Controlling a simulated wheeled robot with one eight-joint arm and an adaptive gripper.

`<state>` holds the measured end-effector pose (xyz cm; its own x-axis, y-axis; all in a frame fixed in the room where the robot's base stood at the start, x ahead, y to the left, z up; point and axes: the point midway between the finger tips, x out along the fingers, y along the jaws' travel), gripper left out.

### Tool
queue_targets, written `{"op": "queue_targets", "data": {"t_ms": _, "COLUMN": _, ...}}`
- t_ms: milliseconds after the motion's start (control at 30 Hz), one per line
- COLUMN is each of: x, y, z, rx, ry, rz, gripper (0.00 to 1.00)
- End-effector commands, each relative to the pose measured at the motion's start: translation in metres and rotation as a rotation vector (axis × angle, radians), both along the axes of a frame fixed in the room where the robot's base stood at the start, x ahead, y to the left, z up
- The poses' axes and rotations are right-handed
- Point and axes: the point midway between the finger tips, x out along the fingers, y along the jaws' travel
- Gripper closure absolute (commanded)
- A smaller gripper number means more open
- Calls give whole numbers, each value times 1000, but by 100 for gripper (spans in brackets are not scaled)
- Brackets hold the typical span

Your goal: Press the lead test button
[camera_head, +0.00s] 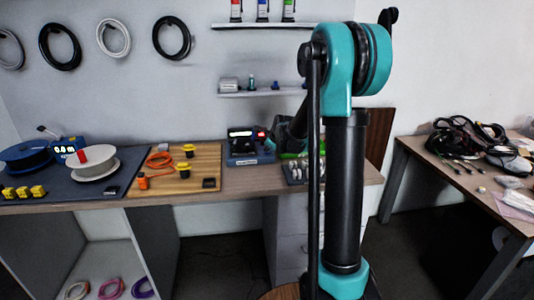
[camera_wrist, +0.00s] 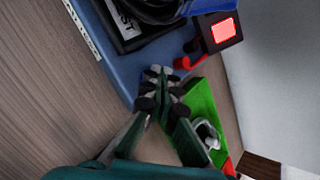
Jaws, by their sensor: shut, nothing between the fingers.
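The blue tester (camera_head: 250,158) stands on the workbench, with a dark screen and a red light on its top. In the wrist view, the tester's blue body (camera_wrist: 88,30) fills the upper middle. A black panel (camera_wrist: 124,28) on it carries a partly hidden label ending in "ST". A black box with a lit red square (camera_wrist: 222,31) is at the upper right, with a small red part (camera_wrist: 189,62) below it. I cannot tell for certain which part is the button. My gripper (camera_wrist: 160,74) is shut and empty, its tips over the tester's near edge; contact is unclear.
A green tray (camera_wrist: 203,100) lies right of my fingers. A wooden board (camera_head: 210,157) with yellow and orange parts is left of the tester. A dark mat (camera_head: 100,199) with cable spools is farther left. A shelf (camera_head: 245,94) hangs above.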

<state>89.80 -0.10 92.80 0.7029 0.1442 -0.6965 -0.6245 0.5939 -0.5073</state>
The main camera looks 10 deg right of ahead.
Motion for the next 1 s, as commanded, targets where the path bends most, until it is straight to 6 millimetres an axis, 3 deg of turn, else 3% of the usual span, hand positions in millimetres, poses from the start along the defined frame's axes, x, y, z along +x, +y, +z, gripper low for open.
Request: {"op": "queue_targets", "data": {"t_ms": 1000, "x": 0, "y": 0, "z": 23, "rx": 0, "ry": 0, "rz": 0, "gripper": 100}}
